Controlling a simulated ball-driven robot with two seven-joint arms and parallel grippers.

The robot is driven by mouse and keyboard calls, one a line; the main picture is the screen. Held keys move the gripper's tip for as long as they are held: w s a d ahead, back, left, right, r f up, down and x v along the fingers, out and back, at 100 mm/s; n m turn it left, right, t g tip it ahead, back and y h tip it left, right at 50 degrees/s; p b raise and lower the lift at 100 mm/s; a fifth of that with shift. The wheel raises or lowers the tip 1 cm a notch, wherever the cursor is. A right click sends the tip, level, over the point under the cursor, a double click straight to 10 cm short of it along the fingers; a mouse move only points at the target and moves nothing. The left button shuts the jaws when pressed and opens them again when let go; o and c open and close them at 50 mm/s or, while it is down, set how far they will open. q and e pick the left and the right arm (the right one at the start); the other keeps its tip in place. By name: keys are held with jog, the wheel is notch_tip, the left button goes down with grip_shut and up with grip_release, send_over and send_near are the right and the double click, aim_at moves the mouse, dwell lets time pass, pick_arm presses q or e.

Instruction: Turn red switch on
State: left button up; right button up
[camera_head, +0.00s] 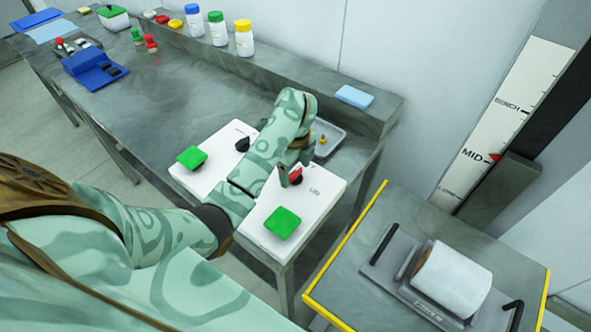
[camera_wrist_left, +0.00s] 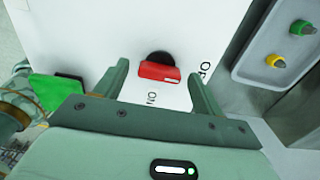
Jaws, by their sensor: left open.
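The red switch (camera_head: 296,175) is a red knob on a black round base, set on a white panel (camera_head: 323,194) at the front right of the bench. In the left wrist view the red switch (camera_wrist_left: 159,72) lies just ahead of and between the two fingers. My left gripper (camera_head: 292,173) is open, its fingers (camera_wrist_left: 157,88) on either side of the knob with gaps. Letters are printed on the panel beside the knob; the one nearer the gripper is partly legible. My right gripper is not in view.
A green square button (camera_head: 282,223) sits on the same panel. A second white panel has a black knob (camera_head: 243,143) and a green button (camera_head: 191,157). A grey tray (camera_head: 333,135) lies beyond. A yellow-edged table (camera_head: 345,245) with a white cylinder (camera_head: 452,276) stands at right.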

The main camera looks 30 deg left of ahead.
pick_arm(q)
jog(key=c, duration=1)
jog(key=shift+d+r+m+p, duration=0.1)
jog(key=shift+r+m+p, duration=0.05)
jog(key=shift+m+p, duration=1.05)
jog(key=m+p, duration=0.2)
jog(key=m, duration=0.3)
jog(key=shift+m, duration=0.3)
jog(key=m+p, duration=0.2)
jog(key=m, duration=0.3)
jog(key=shift+m+p, duration=1.1)
jog(key=shift+m, duration=1.4)
